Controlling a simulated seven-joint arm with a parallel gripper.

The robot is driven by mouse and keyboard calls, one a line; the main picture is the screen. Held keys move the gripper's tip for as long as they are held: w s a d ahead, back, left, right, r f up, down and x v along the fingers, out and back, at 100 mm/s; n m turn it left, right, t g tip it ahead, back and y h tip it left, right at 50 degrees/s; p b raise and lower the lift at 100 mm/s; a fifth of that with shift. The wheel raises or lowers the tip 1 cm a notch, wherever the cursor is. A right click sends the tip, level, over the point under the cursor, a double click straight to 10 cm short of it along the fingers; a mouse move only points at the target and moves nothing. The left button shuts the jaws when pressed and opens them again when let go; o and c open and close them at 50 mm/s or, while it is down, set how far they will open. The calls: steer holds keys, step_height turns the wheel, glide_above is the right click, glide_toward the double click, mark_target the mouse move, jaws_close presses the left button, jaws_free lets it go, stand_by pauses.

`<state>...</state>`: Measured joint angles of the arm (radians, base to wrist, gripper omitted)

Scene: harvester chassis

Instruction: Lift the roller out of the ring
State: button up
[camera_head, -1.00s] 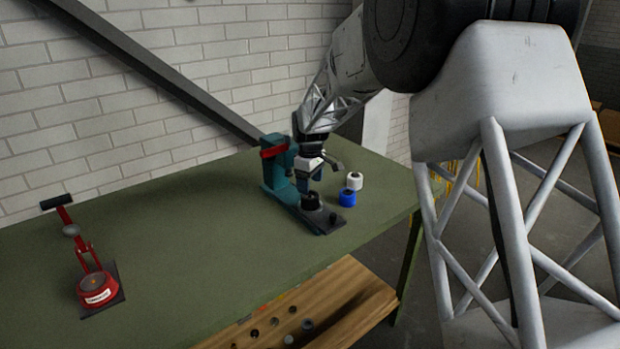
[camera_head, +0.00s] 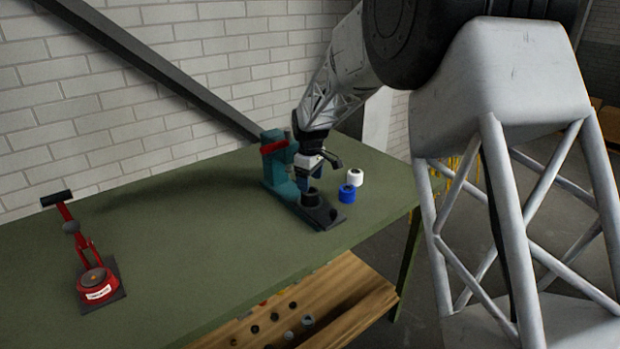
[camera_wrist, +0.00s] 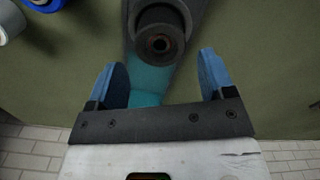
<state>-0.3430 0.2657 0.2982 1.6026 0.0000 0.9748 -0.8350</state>
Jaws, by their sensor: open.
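A black roller (camera_wrist: 161,42) with a hollow centre sits upright in a dark ring on the base of a teal press (camera_head: 275,165). In the head view the roller (camera_head: 311,196) shows just below my gripper (camera_head: 313,180). In the wrist view my gripper (camera_wrist: 162,75) has its two blue fingers wide apart, with nothing between them. The roller lies just beyond the fingertips, roughly centred between them. The fingers do not appear to touch it. The ring is mostly hidden by the roller.
A white roller (camera_head: 354,177) and a blue roller (camera_head: 347,194) stand right of the press. A red lever tool (camera_head: 97,287) is at the left of the green table (camera_head: 190,245). A wooden shelf with several small parts lies below. The table between is clear.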

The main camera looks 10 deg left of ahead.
mark_target(310, 193)
steer(key=shift+f, duration=3.05)
stand_by(0.8)
stand_by(0.7)
steer(key=shift+r, duration=0.1)
steer(key=c, duration=0.7)
steer(key=shift+c, duration=0.2)
steer(key=shift+r, duration=0.15)
steer(key=shift+r, duration=3.35)
